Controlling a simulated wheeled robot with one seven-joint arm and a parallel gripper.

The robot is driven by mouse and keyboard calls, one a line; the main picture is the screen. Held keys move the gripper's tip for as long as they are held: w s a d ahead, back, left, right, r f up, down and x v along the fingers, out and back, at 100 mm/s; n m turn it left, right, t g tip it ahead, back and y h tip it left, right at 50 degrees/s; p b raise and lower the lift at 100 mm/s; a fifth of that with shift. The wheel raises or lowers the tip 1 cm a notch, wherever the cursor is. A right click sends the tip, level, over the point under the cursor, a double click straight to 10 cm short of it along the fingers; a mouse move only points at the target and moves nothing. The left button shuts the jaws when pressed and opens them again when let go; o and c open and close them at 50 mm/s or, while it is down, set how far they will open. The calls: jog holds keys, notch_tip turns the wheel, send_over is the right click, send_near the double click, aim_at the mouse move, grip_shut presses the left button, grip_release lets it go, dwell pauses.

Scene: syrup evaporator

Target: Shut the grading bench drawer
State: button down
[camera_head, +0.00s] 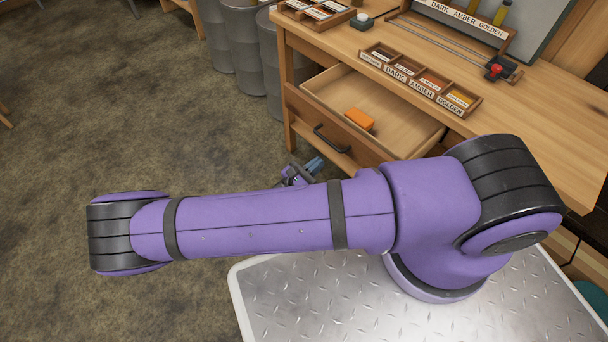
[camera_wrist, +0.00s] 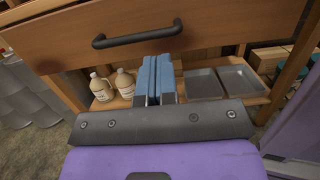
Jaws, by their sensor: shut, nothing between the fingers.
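The grading bench drawer (camera_head: 345,137) is pulled out of the wooden bench, with an orange block (camera_head: 359,119) lying inside it. Its front with the dark bar handle (camera_head: 331,139) faces my arm. In the wrist view the drawer front (camera_wrist: 215,28) fills the top, and the handle (camera_wrist: 137,34) runs across it. My gripper (camera_head: 316,165) shows partly behind my arm, near the drawer front. In the wrist view its blue fingers (camera_wrist: 155,75) are together and empty, with tips just below the handle. Whether they touch the drawer front I cannot tell.
The bench top (camera_head: 552,100) holds a grading tray (camera_head: 420,80) and a slider with a red knob (camera_head: 496,68). Grey barrels (camera_head: 238,45) stand left of the bench. Jugs (camera_wrist: 124,82) and metal trays (camera_wrist: 240,80) sit on the lower shelf. The floor at left is clear.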

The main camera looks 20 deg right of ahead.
jog(key=shift+x, duration=2.45)
